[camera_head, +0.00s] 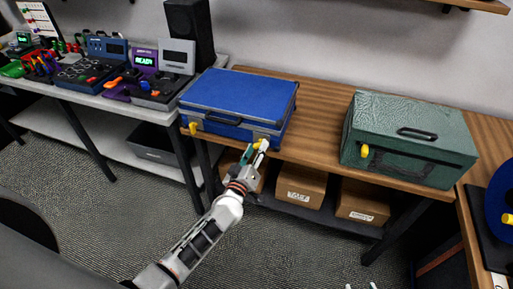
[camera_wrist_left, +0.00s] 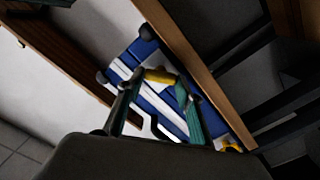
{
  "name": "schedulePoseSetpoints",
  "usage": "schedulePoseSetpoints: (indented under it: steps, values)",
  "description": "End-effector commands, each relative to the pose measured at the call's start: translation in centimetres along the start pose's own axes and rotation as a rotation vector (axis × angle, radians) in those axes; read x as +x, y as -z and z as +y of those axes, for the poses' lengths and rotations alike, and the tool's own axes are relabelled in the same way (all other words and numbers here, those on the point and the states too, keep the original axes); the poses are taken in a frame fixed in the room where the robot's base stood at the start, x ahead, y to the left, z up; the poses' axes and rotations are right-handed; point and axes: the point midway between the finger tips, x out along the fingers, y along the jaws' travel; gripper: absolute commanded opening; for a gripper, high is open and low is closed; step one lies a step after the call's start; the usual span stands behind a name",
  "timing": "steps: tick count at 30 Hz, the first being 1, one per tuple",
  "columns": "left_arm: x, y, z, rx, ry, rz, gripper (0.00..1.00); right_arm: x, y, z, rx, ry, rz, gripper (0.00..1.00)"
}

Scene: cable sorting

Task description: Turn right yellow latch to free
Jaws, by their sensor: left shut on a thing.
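The blue case (camera_head: 240,95) lies closed on the wooden table, with a dark handle on its front. Its right yellow latch (camera_head: 257,144) shows at the front right; it also shows in the left wrist view (camera_wrist_left: 160,76). My left gripper (camera_head: 256,149) is at this latch, and its fingertips (camera_wrist_left: 158,80) are shut on it. The left yellow latch (camera_head: 193,128) is at the case's front left, clear of the gripper. Two small pale tips at the bottom edge of the head view may be my right gripper (camera_head: 361,286); its state is unclear.
A green case (camera_head: 410,135) with a yellow latch (camera_head: 365,151) stands to the right on the wooden table (camera_head: 318,105). Cardboard boxes (camera_head: 300,185) sit on the shelf below. A grey bench with devices is at the left. Bare tabletop lies between the two cases.

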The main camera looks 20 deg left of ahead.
Motion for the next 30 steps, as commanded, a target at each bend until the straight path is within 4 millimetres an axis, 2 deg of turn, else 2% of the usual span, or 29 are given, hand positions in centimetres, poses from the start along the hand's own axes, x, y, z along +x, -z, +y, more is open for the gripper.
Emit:
schedulePoseSetpoints:
  steps: [18, 30]
  values:
    - [0.05, 0.04, -0.24, -0.58, -0.001, 0.003, 0.14, -0.19, -0.23, 0.28, 0.01, -0.009, -0.009, 0.4]
    - [0.06, -0.02, -0.36, -0.851, -0.001, 0.003, 0.14, -0.08, -0.07, -0.25, 0.006, 0.002, -0.001, 0.4]
